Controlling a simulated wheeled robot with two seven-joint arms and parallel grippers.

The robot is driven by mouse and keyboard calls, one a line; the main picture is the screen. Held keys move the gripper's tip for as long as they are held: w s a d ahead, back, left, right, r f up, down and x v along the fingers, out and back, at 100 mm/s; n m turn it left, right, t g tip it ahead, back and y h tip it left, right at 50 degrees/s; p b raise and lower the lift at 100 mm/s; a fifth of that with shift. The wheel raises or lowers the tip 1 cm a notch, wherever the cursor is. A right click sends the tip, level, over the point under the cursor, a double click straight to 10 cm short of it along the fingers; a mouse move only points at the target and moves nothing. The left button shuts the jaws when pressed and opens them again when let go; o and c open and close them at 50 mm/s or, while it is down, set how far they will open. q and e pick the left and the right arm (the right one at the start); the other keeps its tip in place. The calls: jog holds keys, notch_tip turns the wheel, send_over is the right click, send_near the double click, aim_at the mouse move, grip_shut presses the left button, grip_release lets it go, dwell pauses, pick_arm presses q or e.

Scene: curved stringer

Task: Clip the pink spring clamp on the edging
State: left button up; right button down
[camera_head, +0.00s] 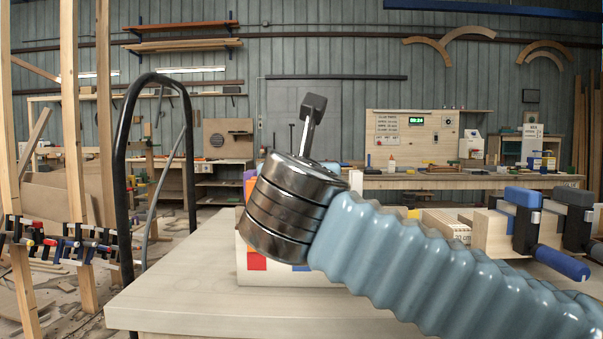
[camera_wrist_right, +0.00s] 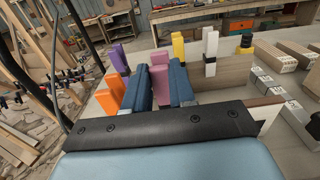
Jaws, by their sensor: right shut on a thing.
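The pink spring clamp (camera_wrist_right: 160,80) stands between the two dark blue fingers of my right gripper (camera_wrist_right: 159,71) in the right wrist view. The fingers are shut on it, one on each side. In the head view my right wrist and its ribbed blue sleeve cover the gripper and the pink clamp. I cannot pick out the edging for sure in either view. My left gripper is out of view.
A pale box with coloured squares (camera_head: 256,262) sits on the worktable (camera_head: 170,300), partly behind my wrist. Wooden blocks (camera_head: 447,225) and a blue-handled clamp (camera_head: 527,210) are at the right. Yellow (camera_wrist_right: 178,48) and white (camera_wrist_right: 210,46) clamps stand farther back. A black hoop frame (camera_head: 120,170) rises at the left.

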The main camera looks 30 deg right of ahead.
jog(key=shift+f, duration=0.45)
jog(key=shift+f, duration=0.1)
jog(key=shift+f+b, duration=0.35)
jog(key=shift+f, duration=0.1)
jog(key=c, duration=0.9)
grip_release()
jog(key=shift+o, duration=0.2)
jog(key=v, duration=1.4)
